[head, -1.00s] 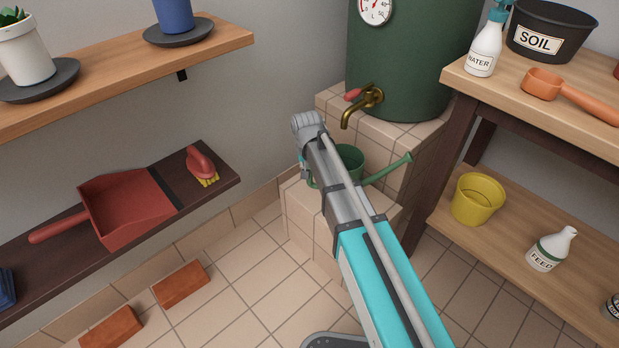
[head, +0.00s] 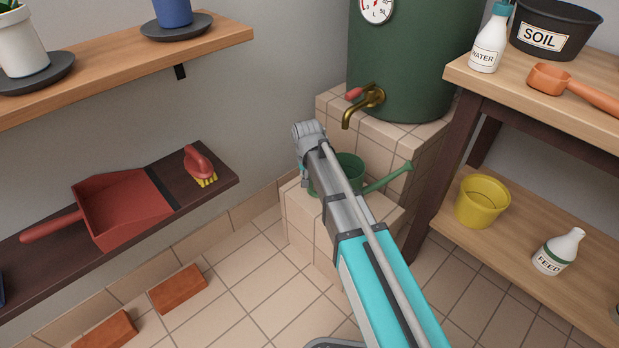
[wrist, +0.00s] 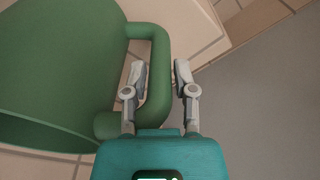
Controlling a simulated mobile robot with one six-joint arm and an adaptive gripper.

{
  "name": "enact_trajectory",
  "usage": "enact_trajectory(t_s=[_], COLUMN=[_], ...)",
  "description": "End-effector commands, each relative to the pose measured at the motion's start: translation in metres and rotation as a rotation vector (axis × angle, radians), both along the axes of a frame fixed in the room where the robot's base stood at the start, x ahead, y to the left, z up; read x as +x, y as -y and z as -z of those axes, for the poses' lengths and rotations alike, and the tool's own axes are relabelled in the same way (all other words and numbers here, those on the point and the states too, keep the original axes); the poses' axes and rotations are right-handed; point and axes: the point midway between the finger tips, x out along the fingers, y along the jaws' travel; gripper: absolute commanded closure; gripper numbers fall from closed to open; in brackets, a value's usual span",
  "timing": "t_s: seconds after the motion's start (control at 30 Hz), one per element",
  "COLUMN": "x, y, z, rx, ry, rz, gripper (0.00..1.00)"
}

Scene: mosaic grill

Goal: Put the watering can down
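The green watering can (head: 349,166) is at the low tiled step below the brass tap, its spout (head: 388,178) pointing right. My arm hides much of its body and its base, so contact with the step is hard to see. In the wrist view the can (wrist: 60,70) fills the left side, upright handle (wrist: 158,75) towards me. My gripper (wrist: 161,68) has one finger inside the handle loop and one outside. The fingers stand apart with a narrow gap beside the handle.
The tiled step (head: 300,215) adjoins a higher tiled block (head: 400,145) carrying the green tank (head: 410,60). The brass tap (head: 365,103) overhangs the can. A wooden shelf unit (head: 520,110) stands right, with a yellow bucket (head: 481,203). A dark shelf (head: 215,180) is left.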

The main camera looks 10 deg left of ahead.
Motion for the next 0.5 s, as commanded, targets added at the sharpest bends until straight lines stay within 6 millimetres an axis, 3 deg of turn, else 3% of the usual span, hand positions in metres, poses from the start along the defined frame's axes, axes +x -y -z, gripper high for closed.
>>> enact_trajectory(t_s=[0.03,0.1,0.5], x=[0.0,0.0001,0.0002], y=[0.0001,0.0002,0.0006], z=[-0.0002,-0.0002,-0.0008], rx=[0.0,0.0,0.0], ry=[0.0,0.0,0.0], rz=[0.0,0.0,0.001], gripper=[0.48,0.36,0.36])
